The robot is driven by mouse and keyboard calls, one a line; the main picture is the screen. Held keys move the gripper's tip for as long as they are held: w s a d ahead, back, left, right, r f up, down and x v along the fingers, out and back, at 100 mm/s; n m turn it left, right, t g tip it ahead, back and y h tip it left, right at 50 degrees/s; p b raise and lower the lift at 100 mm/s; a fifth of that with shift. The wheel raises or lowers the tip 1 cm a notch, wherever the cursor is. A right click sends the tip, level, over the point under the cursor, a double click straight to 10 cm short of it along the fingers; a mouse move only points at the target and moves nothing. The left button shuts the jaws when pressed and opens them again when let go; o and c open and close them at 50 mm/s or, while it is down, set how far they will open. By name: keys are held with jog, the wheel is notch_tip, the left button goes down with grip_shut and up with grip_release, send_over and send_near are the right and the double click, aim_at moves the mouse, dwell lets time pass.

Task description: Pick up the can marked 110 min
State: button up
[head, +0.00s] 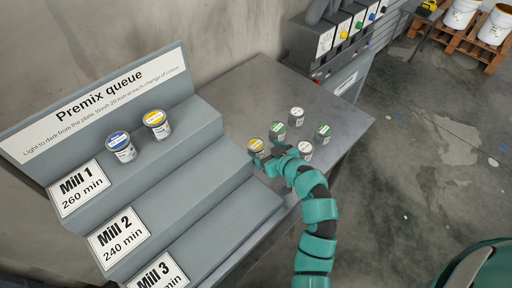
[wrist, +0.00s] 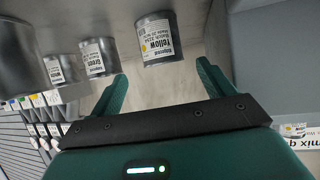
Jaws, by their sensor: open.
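Several small metal cans stand on the grey table: a yellow-lidded can (head: 256,148), a green-lidded can (head: 277,132), a white-lidded can (head: 296,117), another green-lidded can (head: 322,134) and another white-lidded can (head: 305,151). The minutes on their labels are too small to read, so I cannot tell which is marked 110 min. My gripper (head: 274,158) is open and empty beside the yellow-lidded can. In the wrist view the can labelled Yellow (wrist: 157,40) stands just beyond the gap between my open fingertips (wrist: 161,78). Cans labelled Green (wrist: 98,58) and White (wrist: 62,69) stand left of it.
The stepped grey Premix queue rack (head: 185,160) carries Mill 1, Mill 2 and Mill 3 plates. A blue-lidded can (head: 121,147) and a yellow-lidded can (head: 157,125) stand on its top step. Machines (head: 335,45) stand behind the table. White buckets (head: 495,25) sit on a pallet.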

aim_at(259, 147)
jog(key=shift+w+a+f, duration=0.2)
jog(key=shift+w+a, duration=0.1)
jog(key=shift+w, duration=0.2)
jog(key=shift+w+a+f+p, duration=0.2)
jog(key=shift+w+a+p, duration=0.35)
jog(key=shift+p, duration=0.45)
jog(key=shift+p+x, duration=0.9)
jog(key=shift+x, duration=0.9)
jog(key=shift+s+f, duration=0.15)
jog(key=c, duration=1.2)
